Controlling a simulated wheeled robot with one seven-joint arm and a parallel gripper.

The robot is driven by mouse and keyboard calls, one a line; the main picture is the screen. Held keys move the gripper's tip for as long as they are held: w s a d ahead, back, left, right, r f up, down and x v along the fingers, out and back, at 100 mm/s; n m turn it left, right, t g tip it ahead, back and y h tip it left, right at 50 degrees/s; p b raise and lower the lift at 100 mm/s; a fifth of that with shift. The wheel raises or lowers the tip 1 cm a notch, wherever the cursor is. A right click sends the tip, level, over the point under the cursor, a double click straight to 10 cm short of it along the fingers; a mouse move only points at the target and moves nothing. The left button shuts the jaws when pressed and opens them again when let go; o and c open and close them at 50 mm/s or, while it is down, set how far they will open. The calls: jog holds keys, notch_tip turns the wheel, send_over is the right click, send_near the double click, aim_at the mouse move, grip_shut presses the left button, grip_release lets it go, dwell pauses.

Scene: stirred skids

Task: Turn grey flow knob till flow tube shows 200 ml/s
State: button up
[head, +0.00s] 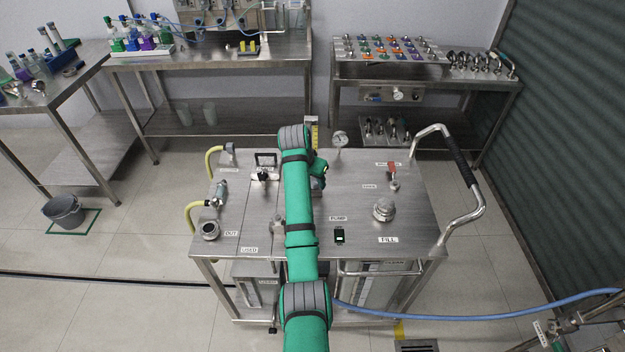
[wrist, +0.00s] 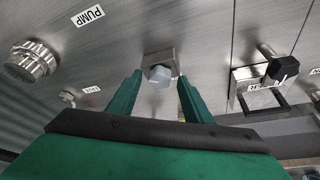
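The grey flow knob (wrist: 160,76) sits on a small metal block on the steel cart top in the wrist view. My gripper (wrist: 160,79) is open, with one green finger on each side of the knob and a visible gap to each. I cannot tell how deep the fingertips reach along it. In the head view my arm hides the knob, and only a bit of my gripper (head: 320,172) shows. A tube with a yellow scale (head: 315,131), likely the flow tube, stands at the cart's back edge, partly hidden by my arm. Its reading is too small to tell.
A push handle (head: 462,165) rises at the right. Benches stand behind, and a blue hose (head: 480,313) crosses in front.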

jog(key=v, duration=1)
jog(key=shift+r, duration=0.4)
jog(key=shift+s+a, duration=0.1)
jog(key=shift+s, duration=0.05)
